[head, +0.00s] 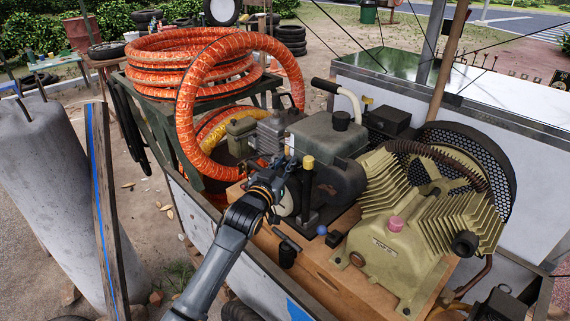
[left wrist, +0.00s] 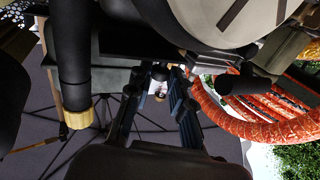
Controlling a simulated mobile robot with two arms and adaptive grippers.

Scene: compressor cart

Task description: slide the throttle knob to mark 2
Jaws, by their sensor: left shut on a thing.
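My left gripper (head: 284,170) reaches in from the lower left to the engine (head: 328,140) on the cart. It is at the engine's near side, left of a black post with a yellow cap (head: 308,161). In the left wrist view, the fingers (left wrist: 158,98) are close together around a small dark part, which I take to be the throttle knob (left wrist: 160,72). Much of the knob is hidden by the fingers. A small pale patch shows between them, but I cannot read any mark. My right gripper is not in view.
The yellow cap also shows close beside the fingers in the left wrist view (left wrist: 79,120). An orange hose (head: 195,95) coils left of the engine. A ribbed beige compressor (head: 385,245) stands to the right. A blue knob (head: 322,230) sits nearer on the wooden deck.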

